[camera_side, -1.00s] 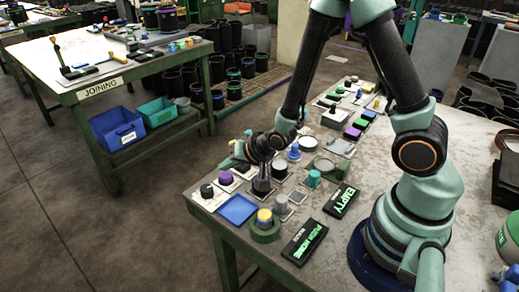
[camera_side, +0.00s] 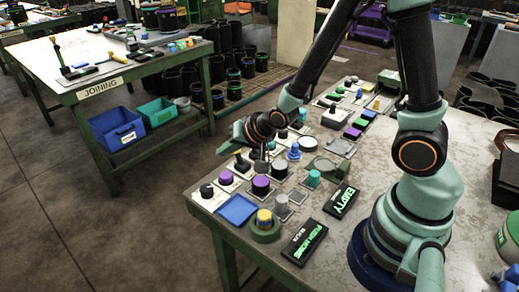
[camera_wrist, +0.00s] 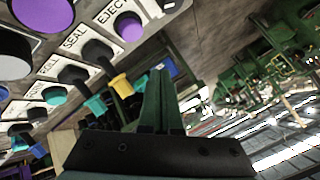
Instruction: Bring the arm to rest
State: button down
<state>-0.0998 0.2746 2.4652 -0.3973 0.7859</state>
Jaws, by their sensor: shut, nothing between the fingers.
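My gripper (camera_side: 264,158) is above the near left part of the work table (camera_side: 340,225) in the side view, over the row of small parts. Its fingers show as one narrow green wedge in the wrist view (camera_wrist: 158,102), shut with nothing between them.
Knobs, caps and discs crowd the table's left side, beside a blue tray (camera_side: 237,210). Green-lettered signs read EMPTY (camera_side: 341,200) and PUSH HOME (camera_side: 304,242). Labels SEAL and EJECT show in the wrist view. The table's middle is largely bare. A JOINING bench (camera_side: 100,87) stands across the aisle.

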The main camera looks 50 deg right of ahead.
dwell(0.4)
jog(key=s+d+r+n+g+h, duration=0.1)
jog(key=s+d+r+n+g, duration=0.2)
jog(key=s+r+n, duration=0.4)
jog(key=s+d+r, duration=0.1)
jog(key=s+r, duration=0.6)
jog(key=r, duration=0.2)
jog(key=shift+d+n+g, duration=0.15)
jog(key=shift+n+g, duration=0.15)
jog(key=shift+n, duration=0.1)
jog(key=shift+r, duration=0.1)
dwell(1.3)
